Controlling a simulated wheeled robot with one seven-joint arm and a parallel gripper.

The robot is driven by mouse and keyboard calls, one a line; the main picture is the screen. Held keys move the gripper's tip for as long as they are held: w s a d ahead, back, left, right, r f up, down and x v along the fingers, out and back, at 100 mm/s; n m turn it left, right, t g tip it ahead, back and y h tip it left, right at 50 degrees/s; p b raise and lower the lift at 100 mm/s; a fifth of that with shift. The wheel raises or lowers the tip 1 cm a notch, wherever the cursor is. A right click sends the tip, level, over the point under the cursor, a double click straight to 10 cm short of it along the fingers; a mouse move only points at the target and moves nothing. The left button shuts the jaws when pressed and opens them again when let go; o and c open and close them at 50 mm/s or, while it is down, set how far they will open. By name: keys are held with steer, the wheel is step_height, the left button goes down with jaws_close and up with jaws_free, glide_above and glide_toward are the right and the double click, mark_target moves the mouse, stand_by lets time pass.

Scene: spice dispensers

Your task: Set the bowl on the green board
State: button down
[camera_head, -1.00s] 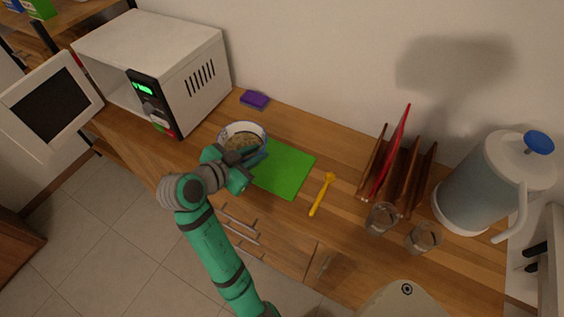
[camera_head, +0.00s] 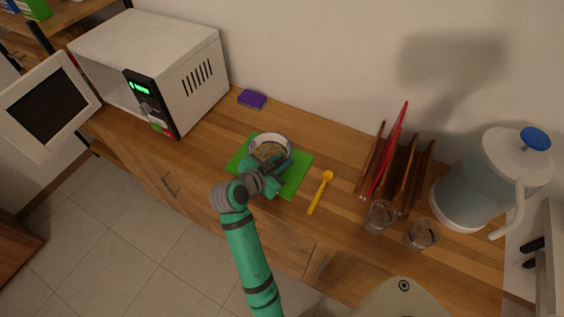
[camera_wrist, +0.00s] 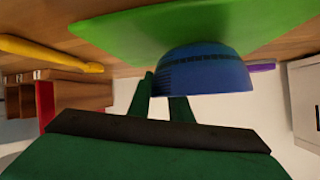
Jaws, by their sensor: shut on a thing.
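The bowl (camera_head: 270,148) has a white rim and grainy contents in the head view. It is over the green board (camera_head: 297,178), inside the board's outline. In the wrist view the bowl (camera_wrist: 200,72) shows a blue outer wall, upside down in the picture, close against the green board (camera_wrist: 150,30); I cannot tell if its base touches. My gripper (camera_head: 268,168) is shut on the near side of the bowl's rim. In the wrist view its fingers (camera_wrist: 163,98) reach to the bowl's wall.
A yellow spoon (camera_head: 320,192) lies right of the board. A purple sponge (camera_head: 252,99) lies behind it. A microwave (camera_head: 165,70) with an open door stands left. A wooden rack (camera_head: 397,165), two glasses (camera_head: 380,217) and a large jug (camera_head: 480,180) stand right.

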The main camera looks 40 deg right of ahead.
steer(key=shift+f, duration=0.2)
steer(key=shift+f, duration=0.15)
steer(key=c, duration=1.6)
jaws_free()
steer(key=v, duration=1.2)
